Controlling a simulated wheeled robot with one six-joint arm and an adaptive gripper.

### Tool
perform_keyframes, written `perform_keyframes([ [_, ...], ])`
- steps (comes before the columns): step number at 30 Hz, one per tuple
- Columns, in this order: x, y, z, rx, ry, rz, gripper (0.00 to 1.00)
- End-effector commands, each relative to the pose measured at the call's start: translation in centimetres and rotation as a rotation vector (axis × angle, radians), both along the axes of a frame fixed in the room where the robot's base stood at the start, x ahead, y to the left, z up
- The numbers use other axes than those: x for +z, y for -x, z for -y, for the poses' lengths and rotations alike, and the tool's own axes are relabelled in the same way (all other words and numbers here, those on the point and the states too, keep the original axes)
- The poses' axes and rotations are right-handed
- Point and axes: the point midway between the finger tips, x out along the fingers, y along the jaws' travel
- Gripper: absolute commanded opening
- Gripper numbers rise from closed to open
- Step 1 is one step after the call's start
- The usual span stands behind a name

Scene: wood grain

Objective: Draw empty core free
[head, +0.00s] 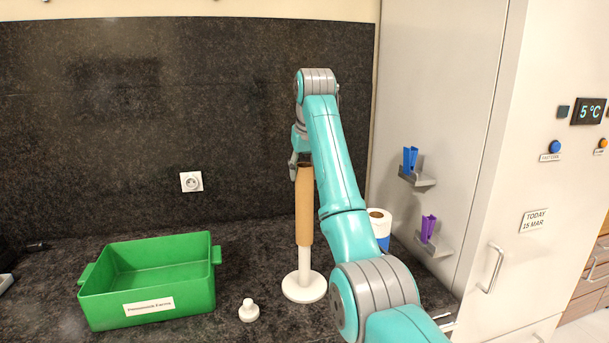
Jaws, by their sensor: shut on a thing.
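The empty core (304,205) is a long brown cardboard tube. It stands upright around the white post of a holder, and the post's lower part (304,260) shows below the tube. The holder's round white base (304,288) rests on the dark counter. My gripper (296,168) is at the tube's top end and shut on it, partly hidden behind my arm. A small white knob (249,311) lies on the counter to the left of the base.
A green bin (150,279) with a label stands on the left of the counter. A white cabinet side on the right carries small shelves with a blue clip (410,160) and a purple clip (428,228). The dark wall with a socket (191,181) closes off the back.

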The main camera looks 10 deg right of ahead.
Motion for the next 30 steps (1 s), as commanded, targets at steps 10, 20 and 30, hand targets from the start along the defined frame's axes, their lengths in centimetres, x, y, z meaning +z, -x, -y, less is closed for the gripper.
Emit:
perform_keyframes([
  [10,0.1,0.0,0.0,0.0,0.0,0.0,0.03],
  [20,0.9,-0.1,0.0,0.0,0.0,0.0,0.03],
  [30,2.1,-0.1,0.0,0.0,0.0,0.001,0.03],
])
